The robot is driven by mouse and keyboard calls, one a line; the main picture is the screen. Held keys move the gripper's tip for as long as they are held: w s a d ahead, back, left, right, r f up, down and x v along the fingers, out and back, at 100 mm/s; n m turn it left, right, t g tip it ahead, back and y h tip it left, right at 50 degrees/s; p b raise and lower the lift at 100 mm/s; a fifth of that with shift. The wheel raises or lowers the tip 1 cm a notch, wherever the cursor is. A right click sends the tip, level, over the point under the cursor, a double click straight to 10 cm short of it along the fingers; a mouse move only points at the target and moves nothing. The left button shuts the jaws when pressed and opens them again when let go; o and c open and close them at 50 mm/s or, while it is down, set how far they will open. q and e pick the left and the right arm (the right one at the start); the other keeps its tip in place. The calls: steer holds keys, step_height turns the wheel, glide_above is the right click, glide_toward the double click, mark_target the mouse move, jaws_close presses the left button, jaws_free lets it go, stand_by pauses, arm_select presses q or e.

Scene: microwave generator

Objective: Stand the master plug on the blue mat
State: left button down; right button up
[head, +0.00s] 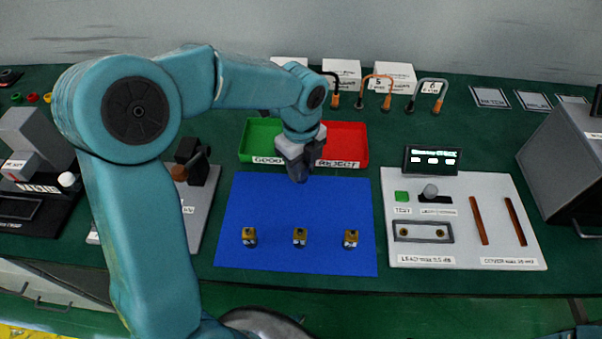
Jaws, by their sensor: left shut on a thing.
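The blue mat (297,209) lies on the bench in front of me. Three small brass-coloured plugs with dark tops stand in a row on its near part: a left one (249,237), a middle one (299,237) and a right one (351,239). I cannot tell any of them apart as the master plug. My left gripper (300,174) points down over the mat's far edge, in front of the bins. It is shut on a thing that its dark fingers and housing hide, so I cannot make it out. My right gripper is not in view.
Behind the mat are a green GOOD bin (245,143) and a red REJECT bin (350,140). A white test panel (462,225) lies right of the mat, a grey fixture (203,215) left. White boxes with curved leads (395,77) stand at the back. The mat's middle is clear.

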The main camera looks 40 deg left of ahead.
arm_select(q)
step_height(320, 180, down, 3)
steer(key=shift+r, duration=0.1)
steer(key=shift+f, duration=0.25)
steer(key=c, duration=0.8)
jaws_free()
steer(key=shift+r, duration=0.1)
